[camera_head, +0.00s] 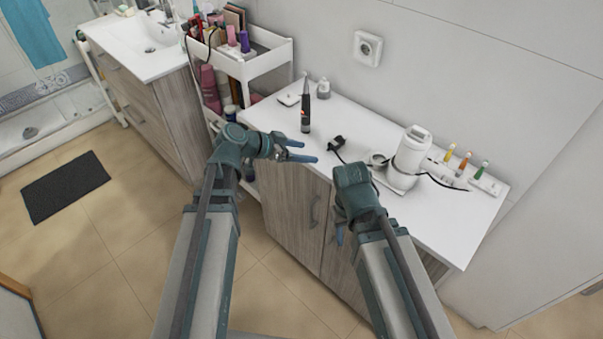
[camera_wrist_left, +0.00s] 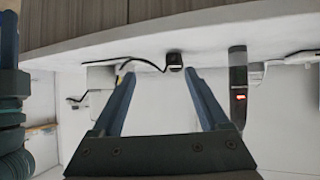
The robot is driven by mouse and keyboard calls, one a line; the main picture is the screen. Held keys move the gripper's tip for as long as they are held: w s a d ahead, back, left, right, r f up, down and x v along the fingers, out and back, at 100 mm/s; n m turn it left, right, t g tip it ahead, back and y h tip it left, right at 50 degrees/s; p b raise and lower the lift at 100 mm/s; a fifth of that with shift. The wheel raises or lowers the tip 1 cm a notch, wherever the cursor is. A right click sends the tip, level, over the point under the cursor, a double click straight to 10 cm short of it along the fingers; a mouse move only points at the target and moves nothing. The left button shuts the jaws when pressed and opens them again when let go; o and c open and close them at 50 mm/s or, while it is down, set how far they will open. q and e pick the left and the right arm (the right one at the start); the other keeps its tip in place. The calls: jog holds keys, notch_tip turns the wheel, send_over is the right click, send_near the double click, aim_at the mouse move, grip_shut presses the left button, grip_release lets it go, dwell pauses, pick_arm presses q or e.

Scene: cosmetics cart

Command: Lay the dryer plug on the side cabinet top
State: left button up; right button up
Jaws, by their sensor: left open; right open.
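The black dryer plug (camera_head: 336,143) lies on the white side cabinet top (camera_head: 455,220), near its front edge. Its black cord runs right and passes behind my right gripper. My left gripper (camera_head: 310,151) is open and empty, just left of the plug and apart from it. In the left wrist view, the plug (camera_wrist_left: 174,60) shows beyond and between the two open fingers (camera_wrist_left: 165,78), with the cord curving left. My right gripper (camera_head: 340,235) points down in front of the cabinet; its fingers are mostly hidden by its own body, and nothing shows in it.
A dark upright trimmer (camera_head: 306,112) with a red light stands behind the left gripper. A white appliance (camera_head: 411,150), a small cup (camera_head: 378,160) and coloured brushes (camera_head: 463,165) stand to the right. A wall socket (camera_head: 368,48) is above. A loaded white cart (camera_head: 262,66) stands left.

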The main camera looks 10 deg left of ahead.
pick_arm(q)
jog(key=s+d+f+n+g+y, duration=0.2)
jog(key=s+d+f+g+y, duration=0.3)
jog(key=s+f, duration=0.4)
jog(key=s+a+f+n+g+y, duration=0.1)
jog(key=s+n+y, duration=0.3)
jog(key=s, duration=0.5)
jog(key=shift+s+a+g+y, duration=0.35)
jog(key=shift+a+g+y, duration=0.25)
jog(key=shift+y, duration=0.4)
jog(key=shift+r+p, duration=0.6)
jog(key=shift+p, duration=0.1)
